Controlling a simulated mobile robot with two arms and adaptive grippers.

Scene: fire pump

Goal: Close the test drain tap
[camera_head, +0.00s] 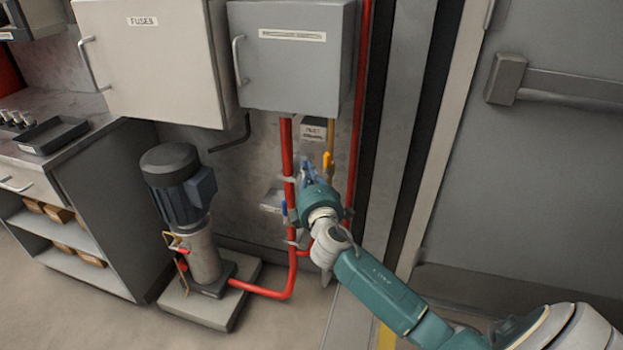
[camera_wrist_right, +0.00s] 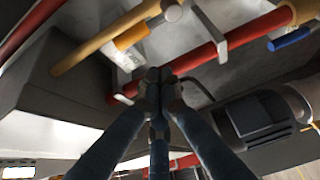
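A yellow-brown pipe with an orange tap handle (camera_head: 327,160) runs down beside the red pipe, under a small labelled plate (camera_head: 313,131) whose text is too small to read surely. In the right wrist view the orange handle (camera_wrist_right: 131,37) lies beside the yellow pipe (camera_wrist_right: 105,38), above and left of my fingertips. My right gripper (camera_head: 308,172) is just left of and below the handle, apart from it. In the wrist view its fingertips (camera_wrist_right: 158,82) meet with nothing visible between them. My left gripper is not in view.
Red pipes (camera_head: 287,165) run close to my right gripper, with a blue handle (camera_wrist_right: 290,39) on one. A pump with a dark motor (camera_head: 178,185) stands left on a plinth. A grey cabinet (camera_head: 290,75) and a fuse cabinet (camera_head: 150,65) hang above. A grey door (camera_head: 540,170) is right.

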